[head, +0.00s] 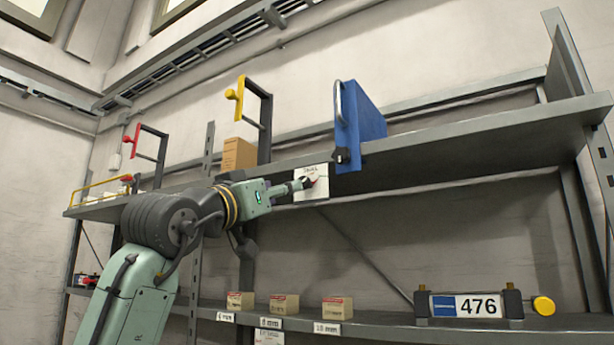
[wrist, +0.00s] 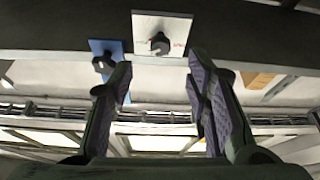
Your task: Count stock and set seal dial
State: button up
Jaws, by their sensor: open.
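A white dial plate (head: 322,190) with a dark knob hangs on the front edge of the upper shelf (head: 480,135). In the wrist view the plate (wrist: 176,22) and its black knob (wrist: 160,43) show beyond the fingertips.
A blue panel (head: 362,115) with a black knob stands right of the plate. A brown box (head: 239,153), a yellow-handled frame (head: 264,125) and a red-handled frame (head: 161,150) are to the left. A 476 sign (head: 478,306) with a yellow knob sits at lower right.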

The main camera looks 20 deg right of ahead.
aim_at(306, 184)
jog(key=p+x, duration=0.3)
jog(key=x, duration=0.6)
jog(key=shift+p, duration=0.4)
jog(key=shift+w+d+r, duration=0.1)
grip_shut()
